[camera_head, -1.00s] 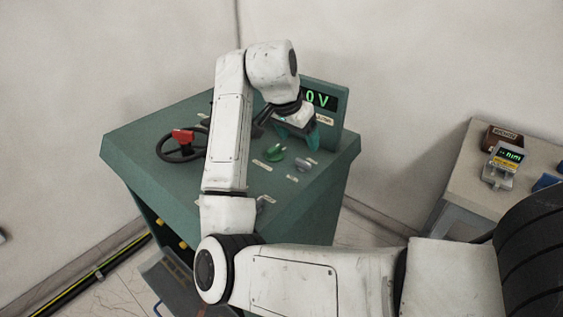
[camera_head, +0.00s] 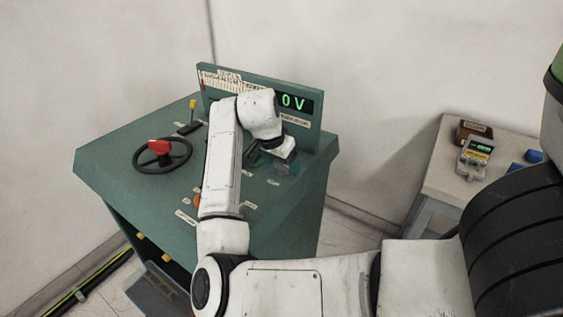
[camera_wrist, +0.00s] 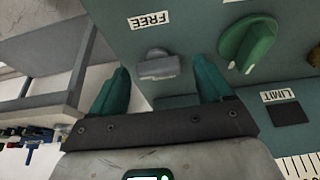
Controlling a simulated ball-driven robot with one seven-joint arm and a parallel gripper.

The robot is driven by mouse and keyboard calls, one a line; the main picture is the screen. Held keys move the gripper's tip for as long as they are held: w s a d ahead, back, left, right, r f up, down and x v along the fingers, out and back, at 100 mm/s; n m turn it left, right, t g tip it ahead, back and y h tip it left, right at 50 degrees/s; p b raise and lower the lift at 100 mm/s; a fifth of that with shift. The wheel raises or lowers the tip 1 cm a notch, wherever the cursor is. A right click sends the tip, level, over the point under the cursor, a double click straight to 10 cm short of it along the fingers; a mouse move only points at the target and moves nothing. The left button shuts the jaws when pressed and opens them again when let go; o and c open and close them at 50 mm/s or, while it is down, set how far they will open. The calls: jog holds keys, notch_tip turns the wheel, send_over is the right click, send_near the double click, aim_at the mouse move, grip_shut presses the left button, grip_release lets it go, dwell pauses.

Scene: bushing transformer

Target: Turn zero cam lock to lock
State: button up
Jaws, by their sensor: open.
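The grey knob (camera_wrist: 155,64), which appears to be the cam lock, sits on the green console panel. Its handle lies roughly left to right in the wrist view. In the head view my gripper (camera_head: 279,163) is low over the right part of the console (camera_head: 265,215); the knob is hidden there.
A green knob (camera_wrist: 247,43) is close to the right finger, with a LIMIT label (camera_wrist: 278,96) nearby. A handwheel (camera_head: 162,155) with a red handle is on the console's left. The upright display (camera_head: 293,103) reads 0 V. A side table (camera_head: 440,180) holds several instruments.

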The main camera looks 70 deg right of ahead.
jog(key=c, duration=1)
jog(key=shift+c, duration=0.2)
jog(key=shift+p, duration=0.35)
jog(key=n+p, duration=0.1)
jog(key=n+t+p, duration=0.1)
jog(key=n+p, duration=0.2)
jog(key=shift+s+r+n+t+p, duration=0.25)
jog(key=shift+n+t+p, duration=0.05)
jog(key=shift+t+p, duration=0.1)
jog(key=n+t+p, duration=0.1)
jog(key=n+p, duration=0.1)
jog(key=p, duration=0.1)
jog(key=n+p, duration=0.3)
jog(key=shift+s+d+t+y, duration=0.1)
jog(key=shift+s+t+y, duration=0.05)
jog(key=shift+t+y, duration=0.25)
jog(key=n+t+y+p, duration=0.1)
jog(key=n+p, duration=0.2)
jog(key=n, duration=0.1)
jog(key=shift+d+f, duration=0.1)
jog(key=shift+f, duration=0.05)
jog(key=shift+d+f+n+t+y, duration=0.1)
jog(key=shift+n+t+y, duration=0.2)
jog(key=shift+n, duration=0.75)
jog(key=shift+n+t+y, duration=0.1)
jog(key=shift+n+y, duration=0.3)
jog(key=shift+n, duration=0.65)
